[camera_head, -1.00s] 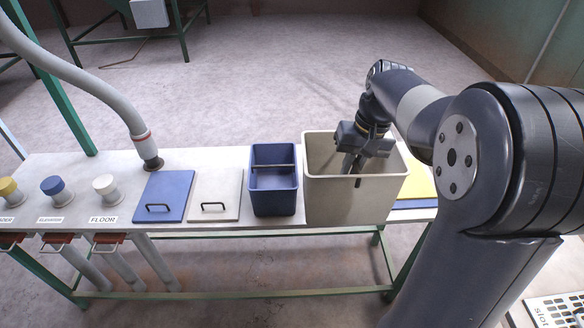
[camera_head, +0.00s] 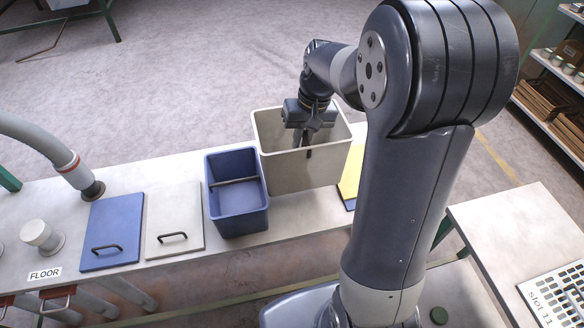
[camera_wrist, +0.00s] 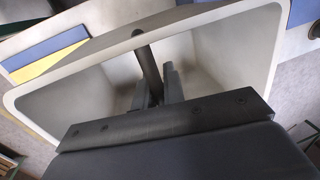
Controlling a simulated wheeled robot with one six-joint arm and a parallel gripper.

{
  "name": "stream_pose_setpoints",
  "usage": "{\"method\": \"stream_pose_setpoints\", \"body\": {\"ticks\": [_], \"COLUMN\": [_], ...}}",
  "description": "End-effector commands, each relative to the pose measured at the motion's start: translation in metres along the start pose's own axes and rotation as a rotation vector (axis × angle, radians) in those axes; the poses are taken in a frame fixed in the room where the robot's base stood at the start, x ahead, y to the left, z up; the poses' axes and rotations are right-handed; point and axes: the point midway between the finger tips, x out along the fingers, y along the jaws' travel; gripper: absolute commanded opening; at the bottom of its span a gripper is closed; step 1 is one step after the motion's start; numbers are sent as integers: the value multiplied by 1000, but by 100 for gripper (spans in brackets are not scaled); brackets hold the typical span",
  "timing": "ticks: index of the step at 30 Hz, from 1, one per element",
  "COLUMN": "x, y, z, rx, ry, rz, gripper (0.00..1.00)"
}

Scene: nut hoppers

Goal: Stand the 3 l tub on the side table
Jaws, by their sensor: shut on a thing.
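A large beige tub (camera_head: 300,172) is upright at the bench, right of a smaller blue tub (camera_head: 238,215) with a crossbar. Neither tub's volume marking can be read. My gripper (camera_head: 307,142) reaches down into the beige tub's mouth and is shut on its dark crossbar handle. In the wrist view the beige tub (camera_wrist: 85,90) surrounds the fingers (camera_wrist: 157,95), and its handle bar (camera_wrist: 147,62) runs in between them. I cannot tell for sure whether its base touches the bench. A white table (camera_head: 500,225) is at the right, beside my arm.
The bench (camera_head: 25,210) also holds a blue lid (camera_head: 112,225), a white lid (camera_head: 180,210) and a yellow lid (camera_head: 351,175). A hose (camera_head: 40,140) hangs over its left part. A perforated plate marked "slot 11" (camera_head: 555,295) lies on the white table.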

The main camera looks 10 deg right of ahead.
Motion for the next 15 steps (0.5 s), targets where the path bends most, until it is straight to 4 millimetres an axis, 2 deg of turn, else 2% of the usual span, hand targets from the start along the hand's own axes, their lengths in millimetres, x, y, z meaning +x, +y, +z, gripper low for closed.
{"method": "stream_pose_setpoints", "body": {"ticks": [3, 6, 15], "x": [31, 50, 81], "y": [6, 10, 16], "z": [1, 0, 0], "rx": [1, 1, 1], "ry": [-6, -3, -3], "rz": [-1, -1, -1], "gripper": [0, 0, 0]}}
